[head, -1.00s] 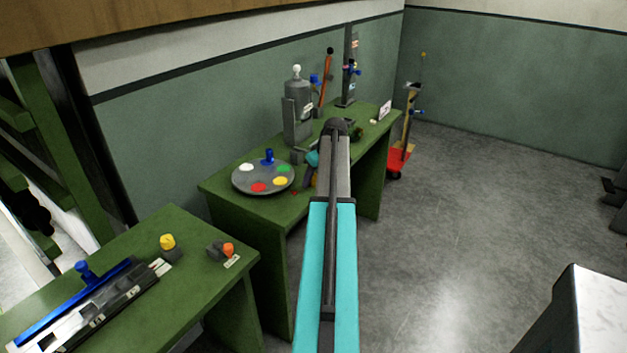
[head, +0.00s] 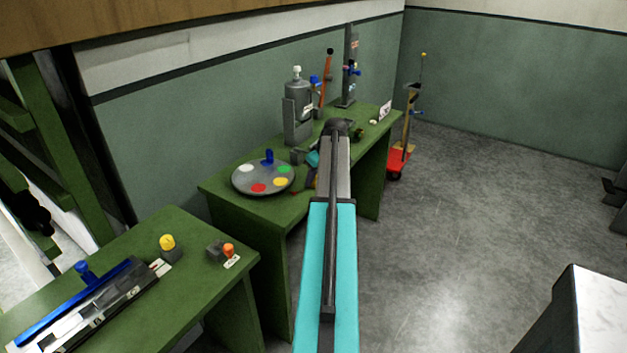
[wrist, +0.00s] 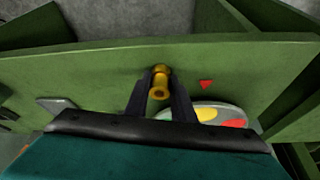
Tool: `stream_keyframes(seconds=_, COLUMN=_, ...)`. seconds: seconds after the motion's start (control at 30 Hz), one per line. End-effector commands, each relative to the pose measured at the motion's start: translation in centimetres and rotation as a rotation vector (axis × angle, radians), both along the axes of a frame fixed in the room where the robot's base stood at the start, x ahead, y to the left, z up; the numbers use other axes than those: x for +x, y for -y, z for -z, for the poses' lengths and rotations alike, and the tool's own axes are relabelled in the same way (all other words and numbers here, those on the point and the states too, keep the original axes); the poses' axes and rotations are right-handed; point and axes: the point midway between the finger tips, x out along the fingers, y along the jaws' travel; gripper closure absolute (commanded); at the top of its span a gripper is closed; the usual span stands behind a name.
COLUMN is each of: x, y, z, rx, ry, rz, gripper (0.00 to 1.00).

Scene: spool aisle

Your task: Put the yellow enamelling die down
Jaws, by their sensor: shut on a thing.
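The yellow enamelling die (wrist: 160,82) is a small yellow cylinder with a rimmed end. In the wrist view it sits between the two dark fingers of my gripper (wrist: 160,92), which are shut on it. Behind it is the green top of the far bench (wrist: 110,75); I cannot tell whether the die touches it. In the head view my own arm hides most of the gripper, beside the round grey palette, and the die cannot be made out there.
The grey palette (head: 242,182) with coloured spots is close to my gripper. A small red triangle (wrist: 206,85) marks the bench top. A grey press (head: 298,118) stands behind. The near bench (head: 205,285) carries a yellow-topped piece (head: 167,243) and an orange knob (head: 229,250).

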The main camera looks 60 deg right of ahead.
Motion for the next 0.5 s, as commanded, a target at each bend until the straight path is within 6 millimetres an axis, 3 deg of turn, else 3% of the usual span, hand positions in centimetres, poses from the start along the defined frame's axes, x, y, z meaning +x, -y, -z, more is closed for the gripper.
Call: stream_keyframes(seconds=0.5, x=0.0, y=0.1, z=-2.8, rx=-0.003, ry=0.001, rz=0.0, gripper=1.0)
